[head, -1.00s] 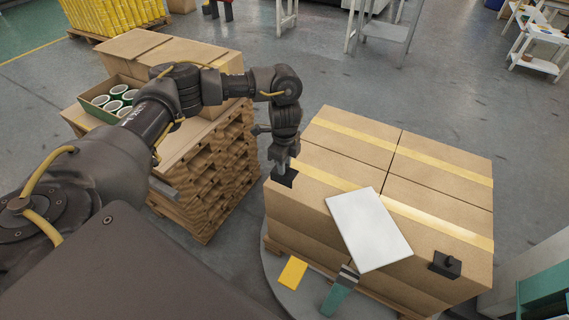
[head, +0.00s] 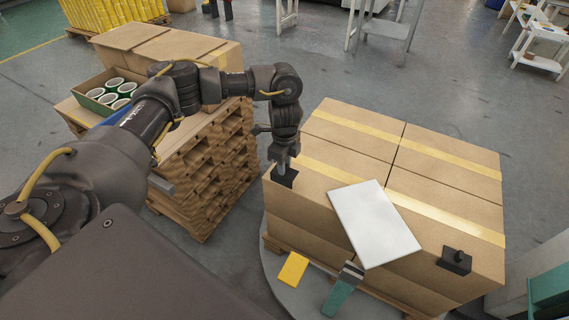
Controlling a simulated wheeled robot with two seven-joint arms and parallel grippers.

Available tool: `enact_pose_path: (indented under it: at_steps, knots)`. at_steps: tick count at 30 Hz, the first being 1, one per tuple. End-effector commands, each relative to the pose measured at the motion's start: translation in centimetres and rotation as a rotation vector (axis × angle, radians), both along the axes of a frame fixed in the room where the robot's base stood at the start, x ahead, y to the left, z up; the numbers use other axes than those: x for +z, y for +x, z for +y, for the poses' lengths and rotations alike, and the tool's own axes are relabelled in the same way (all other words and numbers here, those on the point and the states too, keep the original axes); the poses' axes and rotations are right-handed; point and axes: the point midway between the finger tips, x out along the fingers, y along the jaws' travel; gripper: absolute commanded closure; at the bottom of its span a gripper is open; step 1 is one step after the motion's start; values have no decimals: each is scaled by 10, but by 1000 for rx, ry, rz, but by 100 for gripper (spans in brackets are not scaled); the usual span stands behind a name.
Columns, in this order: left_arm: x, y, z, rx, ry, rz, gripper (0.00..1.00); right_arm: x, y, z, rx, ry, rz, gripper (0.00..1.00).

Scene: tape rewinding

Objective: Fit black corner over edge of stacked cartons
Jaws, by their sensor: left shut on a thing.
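Stacked cartons (head: 425,206) with yellow tape stand on a pallet to the right of centre. A black corner (head: 285,178) is at the near-left top corner of the stack. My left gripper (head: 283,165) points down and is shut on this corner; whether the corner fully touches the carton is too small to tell. A second black corner (head: 455,261) with a small knob sits at the near-right top edge. My right gripper is not in view.
A white sheet (head: 374,223) lies on the cartons and overhangs the near edge. A yellow card (head: 293,269) and a green-handled scraper (head: 343,290) are in front of the stack. Stacked pallets (head: 210,160) with boxes and a tray of tape rolls (head: 110,92) stand at left.

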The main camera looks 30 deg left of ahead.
Motion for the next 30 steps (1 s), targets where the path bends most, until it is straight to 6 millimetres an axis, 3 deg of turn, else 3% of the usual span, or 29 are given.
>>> enact_pose_path:
  at_steps: [30]
  knots:
    - [0,0,1,0,0,0,97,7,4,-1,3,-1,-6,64]
